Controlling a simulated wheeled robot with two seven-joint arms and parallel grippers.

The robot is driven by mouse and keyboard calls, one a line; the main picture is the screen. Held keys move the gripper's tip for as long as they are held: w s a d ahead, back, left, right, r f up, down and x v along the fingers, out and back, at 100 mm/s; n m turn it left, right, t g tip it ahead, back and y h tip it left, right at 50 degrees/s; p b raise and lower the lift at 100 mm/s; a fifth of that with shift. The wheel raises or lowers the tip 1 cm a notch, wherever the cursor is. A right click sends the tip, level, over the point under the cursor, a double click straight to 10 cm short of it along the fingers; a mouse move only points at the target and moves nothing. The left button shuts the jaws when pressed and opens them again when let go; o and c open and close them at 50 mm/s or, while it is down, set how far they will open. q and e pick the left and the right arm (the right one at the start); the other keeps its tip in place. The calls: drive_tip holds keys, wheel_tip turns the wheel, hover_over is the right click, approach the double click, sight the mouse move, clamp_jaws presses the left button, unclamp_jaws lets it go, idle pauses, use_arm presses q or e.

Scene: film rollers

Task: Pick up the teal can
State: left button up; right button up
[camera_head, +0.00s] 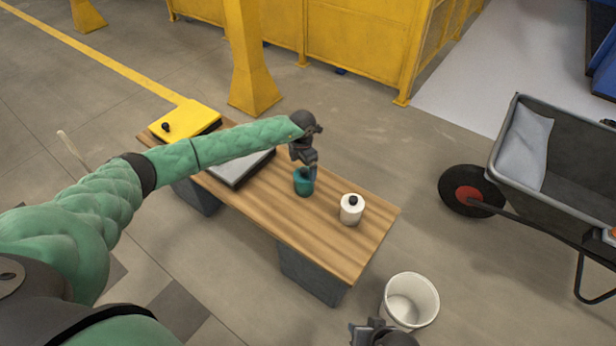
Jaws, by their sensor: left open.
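The teal can (303,187) stands upright on the wooden table (345,255), near its middle. My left gripper (311,174) points down at the can's top, with its fingers at the rim. It is open. I cannot tell whether the fingers touch the can or reach inside it. My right gripper (378,334) shows only in part at the bottom edge, over the floor and apart from the can. Its fingers are not clear enough to judge.
A white can with a black knob (351,210) stands right of the teal can. A grey flat case (240,169) and a yellow box (185,122) lie at the table's left. A white bucket (411,300) and a wheelbarrow (550,170) stand on the floor.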

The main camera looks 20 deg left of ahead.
sight(304, 170)
use_arm(q)
drive_tip(key=shift+w+f, duration=0.15)
drive_tip(key=shift+f, duration=0.75)
drive_tip(key=shift+d+f+p, duration=0.1)
drive_tip(key=shift+f+p, duration=0.2)
drive_tip(key=shift+f, duration=0.35)
wheel_tip(304, 170, down, 3)
drive_tip(key=shift+d+f+p, duration=0.1)
drive_tip(key=shift+d+p, duration=0.05)
drive_tip(key=shift+p, duration=0.2)
drive_tip(key=shift+f, duration=0.65)
use_arm(e)
wheel_tip(304, 170, up, 6)
drive_tip(key=shift+s+d+g, duration=0.3)
drive_tip(key=shift+s+d, duration=0.1)
use_arm(q)
drive_tip(key=shift+c, duration=0.2)
drive_tip(key=c, duration=1.4)
drive_tip(key=shift+c, duration=1.3)
